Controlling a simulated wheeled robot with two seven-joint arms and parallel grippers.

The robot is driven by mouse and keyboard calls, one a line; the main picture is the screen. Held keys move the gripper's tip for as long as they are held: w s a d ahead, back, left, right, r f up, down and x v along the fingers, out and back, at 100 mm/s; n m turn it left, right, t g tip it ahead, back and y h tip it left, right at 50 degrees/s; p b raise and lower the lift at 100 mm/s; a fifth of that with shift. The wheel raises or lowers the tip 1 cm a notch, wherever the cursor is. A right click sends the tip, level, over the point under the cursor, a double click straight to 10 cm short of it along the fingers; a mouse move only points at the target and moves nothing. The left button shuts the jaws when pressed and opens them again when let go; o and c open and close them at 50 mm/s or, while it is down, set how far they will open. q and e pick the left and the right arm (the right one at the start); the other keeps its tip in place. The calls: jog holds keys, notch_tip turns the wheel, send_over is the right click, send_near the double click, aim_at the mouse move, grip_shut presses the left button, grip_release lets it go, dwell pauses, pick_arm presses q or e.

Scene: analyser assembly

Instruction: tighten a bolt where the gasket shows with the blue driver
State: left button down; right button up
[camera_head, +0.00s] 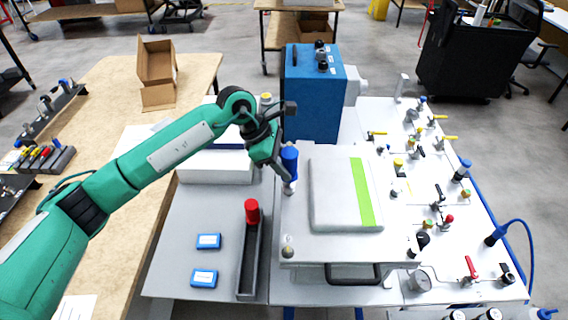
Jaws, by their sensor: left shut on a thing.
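My left gripper (283,158) is shut on the blue driver (289,157), at the left edge of the white lidded unit (318,250). The driver is upright, handle up. Its lower end is at a pale bolt (290,188) near the lid's left side; I cannot tell whether it touches. Another bolt (288,246) stands at the unit's front left corner. A grey raised panel with a green strip (366,190) lies on top. No gasket can be made out at this size. My right gripper is not in view.
A tall blue box (312,100) stands behind. Several valves and knobs crowd the white panel (450,262) at right. An open cardboard box (157,70) is at back left.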

pick_arm(q)
jog(key=shift+f+b, duration=0.35)
